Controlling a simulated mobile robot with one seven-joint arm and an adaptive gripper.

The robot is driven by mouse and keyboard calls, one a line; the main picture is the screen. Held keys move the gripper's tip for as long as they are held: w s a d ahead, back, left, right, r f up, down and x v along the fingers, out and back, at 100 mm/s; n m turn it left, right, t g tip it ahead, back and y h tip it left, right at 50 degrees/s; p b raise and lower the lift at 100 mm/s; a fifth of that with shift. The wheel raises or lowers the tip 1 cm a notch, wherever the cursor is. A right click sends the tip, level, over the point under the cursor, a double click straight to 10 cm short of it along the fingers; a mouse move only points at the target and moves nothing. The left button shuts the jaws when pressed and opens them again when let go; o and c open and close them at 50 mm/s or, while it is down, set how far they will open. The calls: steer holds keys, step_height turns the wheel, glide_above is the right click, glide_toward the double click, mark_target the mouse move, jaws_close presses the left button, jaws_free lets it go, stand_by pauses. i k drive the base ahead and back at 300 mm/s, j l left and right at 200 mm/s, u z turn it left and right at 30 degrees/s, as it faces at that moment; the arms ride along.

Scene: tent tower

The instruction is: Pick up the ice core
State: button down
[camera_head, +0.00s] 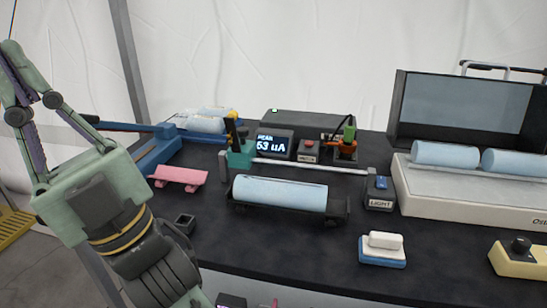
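The task names an ice core. A pale blue cylinder (280,193) that looks like one lies on its side on a low black cradle (335,217) in the middle of the dark bench. Two more pale blue cylinders, the left one (444,155) and the right one (514,162), lie on the light-coloured box at the right. My gripper (11,46) is at the far left, pointing up and away from the bench objects. Its fingers converge at the tips and it looks shut, with nothing seen between them. It is well apart from all the cylinders.
Behind the cradle are a metal rail (310,166) and display (274,143).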

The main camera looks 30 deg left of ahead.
mark_target(264, 190)
steer(key=z, duration=1.6)
steer(key=u, duration=2.25)
steer(key=i+l+u, duration=0.2)
steer(key=l, duration=0.65)
steer(key=l+u, duration=0.25)
steer(key=l, duration=0.6)
